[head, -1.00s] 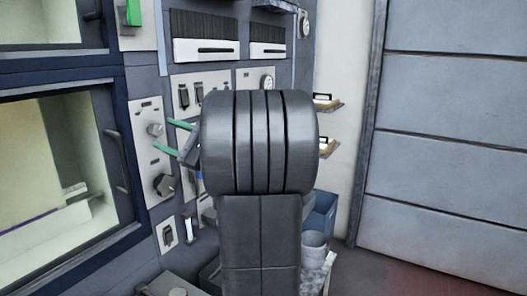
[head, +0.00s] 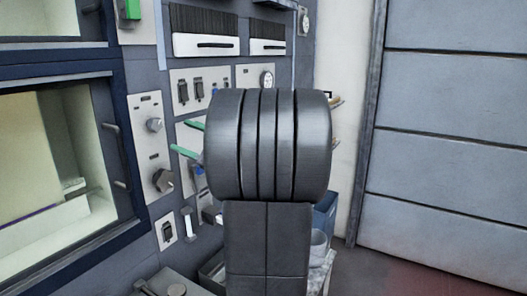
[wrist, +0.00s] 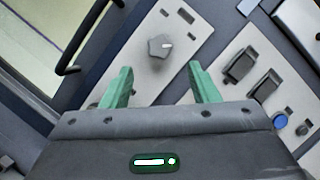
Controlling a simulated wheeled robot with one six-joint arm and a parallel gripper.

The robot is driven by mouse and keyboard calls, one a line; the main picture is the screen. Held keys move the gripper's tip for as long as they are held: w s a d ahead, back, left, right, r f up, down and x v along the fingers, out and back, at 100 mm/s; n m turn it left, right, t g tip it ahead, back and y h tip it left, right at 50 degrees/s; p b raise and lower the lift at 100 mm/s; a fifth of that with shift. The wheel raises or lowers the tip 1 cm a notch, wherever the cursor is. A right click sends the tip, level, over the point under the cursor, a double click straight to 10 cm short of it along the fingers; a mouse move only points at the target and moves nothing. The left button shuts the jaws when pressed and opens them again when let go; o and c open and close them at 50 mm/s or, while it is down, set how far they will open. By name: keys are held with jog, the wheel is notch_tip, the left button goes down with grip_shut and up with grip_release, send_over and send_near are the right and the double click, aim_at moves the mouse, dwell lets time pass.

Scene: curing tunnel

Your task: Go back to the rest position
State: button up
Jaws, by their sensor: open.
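My gripper (wrist: 160,90) is open and empty in the wrist view, its two green fingers apart in front of a light control plate (wrist: 135,62) with a dark knob (wrist: 160,47). In the head view my gripper's green fingers (head: 187,138) show to the left of my dark arm link. The rest of my gripper is hidden behind that link. I cannot tell how far the fingertips are from the panel; nothing is between them.
A window with a dark frame (head: 119,170) and handle stands at the left. A blue bin (head: 326,209) and a pale bucket (head: 318,245) stand low behind my arm. A grey panelled door (head: 445,130) is at the right.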

aim_at(158, 124)
jog(key=p+x, duration=0.2)
jog(key=x, duration=0.6)
jog(key=shift+a+r, duration=0.15)
jog(key=n, duration=0.1)
jog(key=n+g, duration=0.1)
jog(key=n, duration=0.1)
jog(key=n+h, duration=0.1)
jog(key=n, duration=0.1)
jog(key=shift+d+r+g, duration=0.1)
jog(key=shift+d+g, duration=0.15)
jog(key=shift+g, duration=0.15)
jog(key=n+h, duration=0.1)
jog(key=n, duration=0.1)
jog(key=n+p, duration=0.1)
jog(key=n, duration=0.2)
jog(key=shift+r+g+h, duration=0.2)
jog(key=shift+g+h, duration=0.2)
jog(key=n+h+p, duration=0.1)
jog(key=n, duration=0.1)
jog(key=n+h, duration=0.1)
jog(key=n, duration=0.1)
jog(key=shift+r+n+p, duration=0.2)
jog(key=shift+n+p, duration=0.2)
jog(key=shift+a+n+t+h+p, duration=0.1)
jog(key=shift+n+t+h+p, duration=0.55)
jog(key=shift+n, duration=0.55)
jog(key=shift+f, duration=0.1)
